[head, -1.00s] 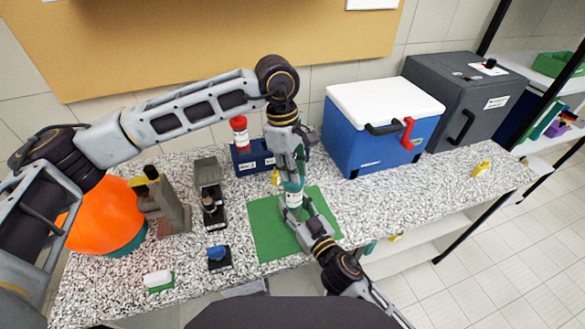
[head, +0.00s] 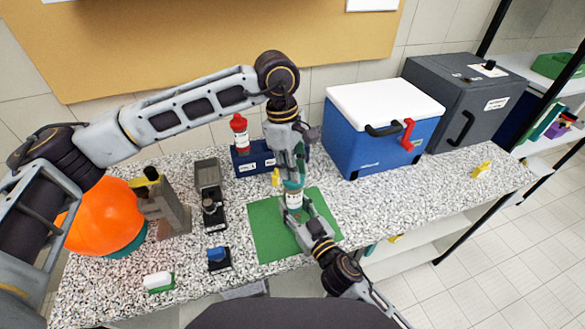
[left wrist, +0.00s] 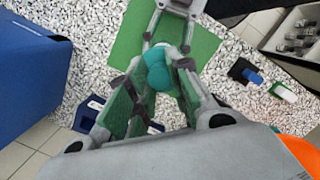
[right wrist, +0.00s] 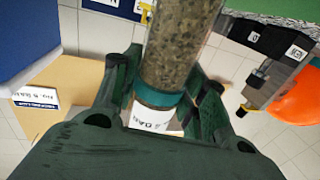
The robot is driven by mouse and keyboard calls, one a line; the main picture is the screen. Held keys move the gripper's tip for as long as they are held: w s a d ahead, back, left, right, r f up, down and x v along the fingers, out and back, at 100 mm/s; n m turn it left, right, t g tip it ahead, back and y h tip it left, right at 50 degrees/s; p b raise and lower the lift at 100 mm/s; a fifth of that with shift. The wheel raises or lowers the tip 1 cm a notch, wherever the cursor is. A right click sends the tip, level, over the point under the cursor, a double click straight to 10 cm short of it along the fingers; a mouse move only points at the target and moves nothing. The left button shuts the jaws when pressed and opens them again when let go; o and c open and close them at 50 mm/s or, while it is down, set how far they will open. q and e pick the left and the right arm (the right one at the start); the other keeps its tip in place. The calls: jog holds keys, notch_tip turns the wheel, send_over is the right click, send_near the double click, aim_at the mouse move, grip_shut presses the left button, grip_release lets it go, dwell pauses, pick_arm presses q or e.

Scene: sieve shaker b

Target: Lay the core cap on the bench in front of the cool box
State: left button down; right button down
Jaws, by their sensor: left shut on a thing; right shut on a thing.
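My left gripper (head: 294,172) is shut on the teal core cap (head: 293,185), above the green mat. The cap also shows between the left fingers in the left wrist view (left wrist: 158,72). My right gripper (head: 298,217) is shut on the core tube (head: 294,200), upright just below the cap. In the right wrist view the clear tube (right wrist: 180,45) holds grey-brown material and has a teal band and a white label. I cannot tell whether cap and tube are touching. The blue cool box (head: 365,135) with a white lid stands at the back right of the bench.
The speckled bench (head: 400,188) is bare in front of the cool box. A grey cabinet (head: 465,100) stands right of it. A blue rack (head: 247,163) with a red-topped bottle (head: 240,132) is behind the mat (head: 265,232).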

pick_arm(q)
jog(key=shift+r, duration=0.7)
dwell(0.3)
jog(key=shift+r, duration=1.9)
pick_arm(e)
jog(key=c, duration=0.7)
grip_release()
jog(key=shift+s, duration=0.1)
jog(key=shift+v, duration=5.95)
